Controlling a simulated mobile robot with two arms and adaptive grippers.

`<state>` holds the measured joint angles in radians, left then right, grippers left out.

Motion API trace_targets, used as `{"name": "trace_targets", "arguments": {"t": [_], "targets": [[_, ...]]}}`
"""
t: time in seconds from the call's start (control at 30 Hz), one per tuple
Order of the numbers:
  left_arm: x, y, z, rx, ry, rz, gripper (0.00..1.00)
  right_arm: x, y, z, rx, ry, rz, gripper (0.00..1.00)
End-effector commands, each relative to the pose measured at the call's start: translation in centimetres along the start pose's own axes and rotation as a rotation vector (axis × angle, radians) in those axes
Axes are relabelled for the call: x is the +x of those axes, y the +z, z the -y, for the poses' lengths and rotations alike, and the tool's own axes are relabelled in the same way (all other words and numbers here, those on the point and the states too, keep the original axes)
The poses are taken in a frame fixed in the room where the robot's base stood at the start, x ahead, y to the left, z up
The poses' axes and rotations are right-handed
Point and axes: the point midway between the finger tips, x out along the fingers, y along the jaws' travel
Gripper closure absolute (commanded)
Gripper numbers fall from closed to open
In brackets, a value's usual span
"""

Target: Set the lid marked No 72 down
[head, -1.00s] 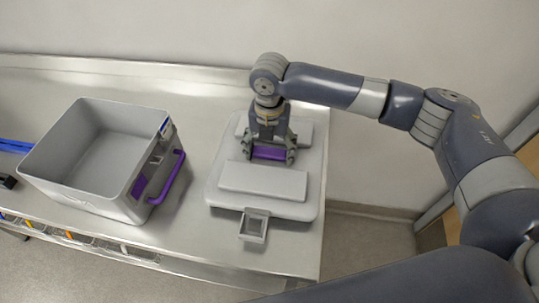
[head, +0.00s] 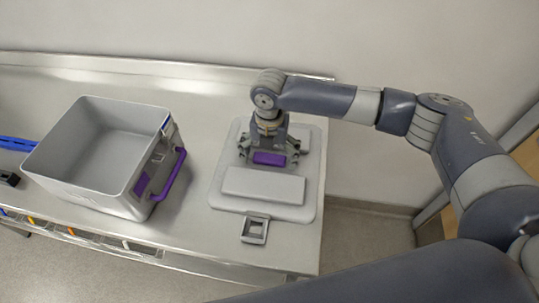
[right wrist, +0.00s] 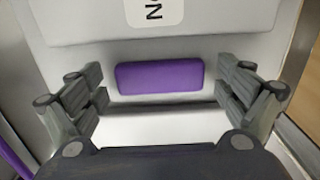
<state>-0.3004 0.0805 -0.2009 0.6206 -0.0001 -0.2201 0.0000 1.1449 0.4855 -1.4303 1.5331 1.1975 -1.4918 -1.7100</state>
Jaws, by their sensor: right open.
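The grey lid (head: 222,190) lies flat on the steel bench, right of the grey bin. It has a raised panel, a square latch tab at its front edge and a purple grip (head: 269,158). My right gripper (head: 270,160) is over the grip with its fingers spread on both sides. In the right wrist view the purple grip (right wrist: 160,77) sits between the open fingers, with a gap on each side. A white label on the lid (right wrist: 155,12) is cut off by the frame; only an "N" and part of another character show. My left gripper is out of view.
An open, empty grey bin (head: 62,158) with a purple handle (head: 172,175) stands left of the lid. A blue item (head: 16,144) and a small black item (head: 8,178) are at the far left. The steel bench (head: 218,110) is bare behind; its right edge is close to the lid.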

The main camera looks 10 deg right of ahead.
Motion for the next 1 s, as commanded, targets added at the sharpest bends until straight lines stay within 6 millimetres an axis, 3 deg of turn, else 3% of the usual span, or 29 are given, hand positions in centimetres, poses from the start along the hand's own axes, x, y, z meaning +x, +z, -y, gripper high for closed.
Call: {"name": "trace_targets", "arguments": {"t": [0.27,0.8,1.0], "targets": [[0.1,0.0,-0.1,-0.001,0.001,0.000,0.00,-0.6,0.0,0.0,0.000,0.001,0.001,0.05],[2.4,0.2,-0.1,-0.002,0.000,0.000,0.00,-10.6,0.1,-0.1,0.001,0.002,0.002,0.05],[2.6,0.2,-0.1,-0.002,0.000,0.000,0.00,-12.1,0.0,0.0,0.000,0.000,0.000,0.05]]}}
